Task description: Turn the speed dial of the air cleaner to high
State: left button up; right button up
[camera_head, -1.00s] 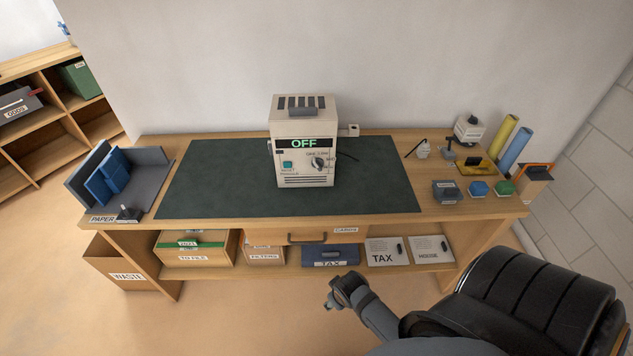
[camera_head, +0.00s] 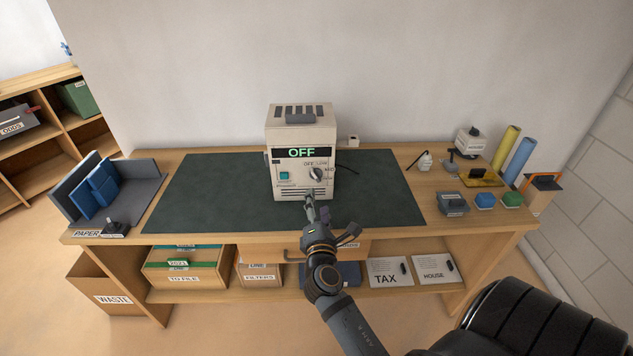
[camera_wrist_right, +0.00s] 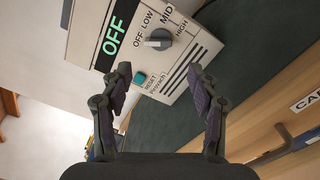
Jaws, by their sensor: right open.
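The air cleaner (camera_head: 301,135) is a cream box on the dark desk mat, with slots on top and a display reading OFF. Its speed dial (camera_head: 316,174) is a grey knob on the right of the front panel. In the right wrist view the dial (camera_wrist_right: 158,40) has OFF, LOW, MID and HIGH marked around it, and a teal reset button (camera_wrist_right: 140,79) sits beside it. My right gripper (camera_head: 332,219) is open and empty in front of the cleaner, below the dial. In the wrist view its fingers (camera_wrist_right: 160,78) are spread apart, with the dial beyond them, untouched. My left gripper is out of view.
The dark mat (camera_head: 200,200) is mostly bare on both sides of the cleaner. A grey file holder (camera_head: 150,185) stands at the left. A black chair (camera_head: 530,325) is at the front right.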

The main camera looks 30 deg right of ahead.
aim_at(316, 178)
jog(key=p+x, duration=0.1)
jog(key=x, duration=0.9)
jog(key=shift+w+d, duration=0.15)
jog(key=shift+d, duration=0.05)
jog(key=c, duration=1.2)
